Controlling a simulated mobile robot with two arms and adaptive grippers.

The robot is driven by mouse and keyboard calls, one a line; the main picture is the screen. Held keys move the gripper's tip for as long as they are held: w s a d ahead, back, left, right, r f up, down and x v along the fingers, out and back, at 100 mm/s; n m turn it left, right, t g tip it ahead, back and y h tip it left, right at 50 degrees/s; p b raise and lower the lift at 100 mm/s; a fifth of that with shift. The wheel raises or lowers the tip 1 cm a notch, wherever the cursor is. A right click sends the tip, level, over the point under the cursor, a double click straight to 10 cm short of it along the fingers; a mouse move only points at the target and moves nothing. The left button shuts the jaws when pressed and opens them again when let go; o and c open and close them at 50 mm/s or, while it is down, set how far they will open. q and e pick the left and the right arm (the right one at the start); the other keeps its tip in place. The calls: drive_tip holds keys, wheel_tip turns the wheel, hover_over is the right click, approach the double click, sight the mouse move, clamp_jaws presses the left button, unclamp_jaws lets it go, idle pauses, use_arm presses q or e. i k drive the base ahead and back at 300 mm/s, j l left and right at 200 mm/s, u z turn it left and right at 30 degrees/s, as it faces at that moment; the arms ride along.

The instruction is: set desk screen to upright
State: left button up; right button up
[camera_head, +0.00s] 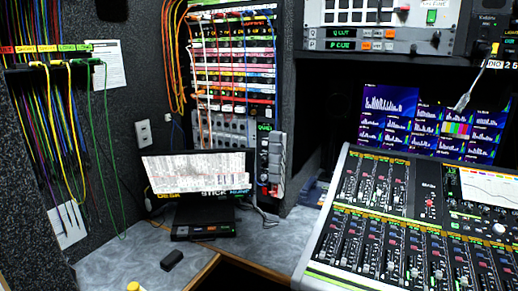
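The desk screen (198,173) is lit and shows a bright page of lines, with "DESK" and "STICK" lettering along its lower edge. It stands at the back of the grey desk, on or just behind a flat black base (203,230). Its outline is wider at the top than at the bottom. Its exact tilt cannot be told from this one view, and its back and hinge are hidden. Neither of my grippers is in view.
A large mixing console (410,225) fills the right side. A small black object (171,260) and a yellow-topped item (133,286) are at the front left. A patch rack (233,65) stands behind the screen. Cables (262,212) lie right of it. Grey desk (110,262) is clear at left.

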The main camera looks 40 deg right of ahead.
sight(196, 175)
drive_tip(key=z, duration=0.8)
drive_tip(key=i+l, duration=0.05)
